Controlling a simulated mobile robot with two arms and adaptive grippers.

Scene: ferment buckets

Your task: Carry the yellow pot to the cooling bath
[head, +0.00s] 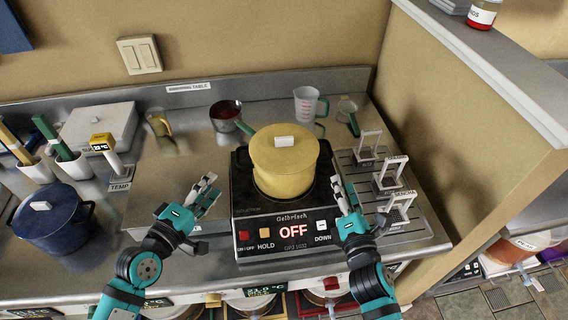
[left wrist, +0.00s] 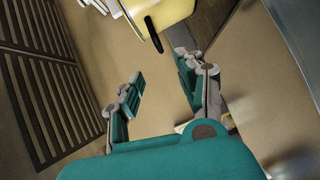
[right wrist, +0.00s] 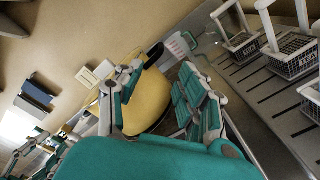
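The yellow pot (head: 284,180), lidded with a white knob, stands upright on the black hot plate (head: 245,200), whose display reads OFF. My left gripper (head: 204,194) is open and empty, left of the pot and apart from it. Part of the pot (left wrist: 170,12) and a dark handle show beyond its fingers in the left wrist view. My right gripper (head: 343,194) is open, just right of the pot. In the right wrist view the pot (right wrist: 147,100) appears between its spread fingers; contact cannot be told. I cannot identify a cooling bath in any view.
A blue lidded pot (head: 50,220) stands at the left. White baskets (head: 386,176) stand on a drainer at right, beside a partition wall (head: 470,110). Steel counter left of the hot plate is clear.

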